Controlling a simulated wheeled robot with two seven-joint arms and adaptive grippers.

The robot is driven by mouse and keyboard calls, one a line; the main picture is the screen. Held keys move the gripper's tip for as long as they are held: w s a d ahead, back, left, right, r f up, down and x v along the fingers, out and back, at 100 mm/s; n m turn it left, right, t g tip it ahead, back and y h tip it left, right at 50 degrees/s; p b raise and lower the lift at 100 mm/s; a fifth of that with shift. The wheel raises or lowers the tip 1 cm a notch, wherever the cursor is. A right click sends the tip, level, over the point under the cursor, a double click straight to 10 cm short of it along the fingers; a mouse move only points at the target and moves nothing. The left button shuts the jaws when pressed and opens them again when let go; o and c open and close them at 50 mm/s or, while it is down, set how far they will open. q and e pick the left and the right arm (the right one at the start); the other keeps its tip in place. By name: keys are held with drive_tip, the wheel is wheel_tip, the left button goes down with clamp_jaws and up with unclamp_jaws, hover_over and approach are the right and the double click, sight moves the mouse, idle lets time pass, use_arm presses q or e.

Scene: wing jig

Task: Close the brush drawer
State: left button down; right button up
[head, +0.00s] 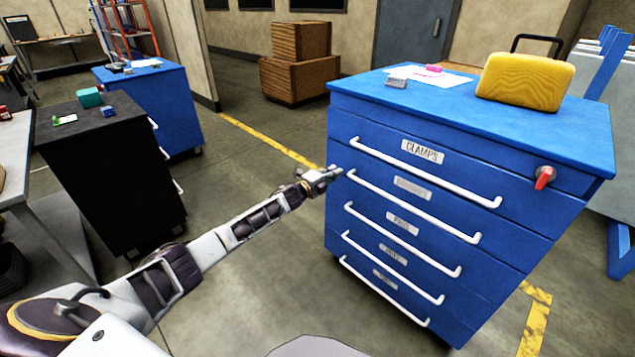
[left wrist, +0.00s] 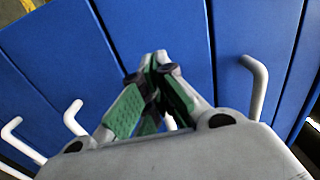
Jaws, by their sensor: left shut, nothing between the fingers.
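The blue drawer cabinet (head: 560,215) stands at right in the head view with a stack of drawers with white bar handles. The top drawer label reads CLAMPS (head: 422,151); the labels below are too blurred to read surely, so I cannot tell which is the brush drawer. No drawer stands out clearly from the others. My left gripper (head: 335,173) is shut and empty, at the left end of the second drawer's handle (head: 412,206). In the left wrist view its fingertips (left wrist: 160,62) point at the blue drawer fronts (left wrist: 165,25); contact cannot be told. My right gripper is out of view.
A yellow toolbox (head: 525,82) and papers (head: 430,76) lie on the cabinet top. A red-handled lock (head: 544,177) sits at its upper right. A black cabinet (head: 110,180) and another blue cabinet (head: 175,100) stand at left. The floor between is clear.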

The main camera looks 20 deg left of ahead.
use_arm(q)
drive_tip(key=p+v, duration=0.1)
drive_tip(key=v, duration=0.7)
drive_tip(key=shift+s+p, duration=0.35)
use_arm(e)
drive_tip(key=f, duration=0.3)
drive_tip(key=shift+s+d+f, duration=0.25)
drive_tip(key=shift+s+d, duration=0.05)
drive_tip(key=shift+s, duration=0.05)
use_arm(q)
drive_tip(key=shift+a+r, duration=0.1)
drive_tip(key=shift+r, duration=0.05)
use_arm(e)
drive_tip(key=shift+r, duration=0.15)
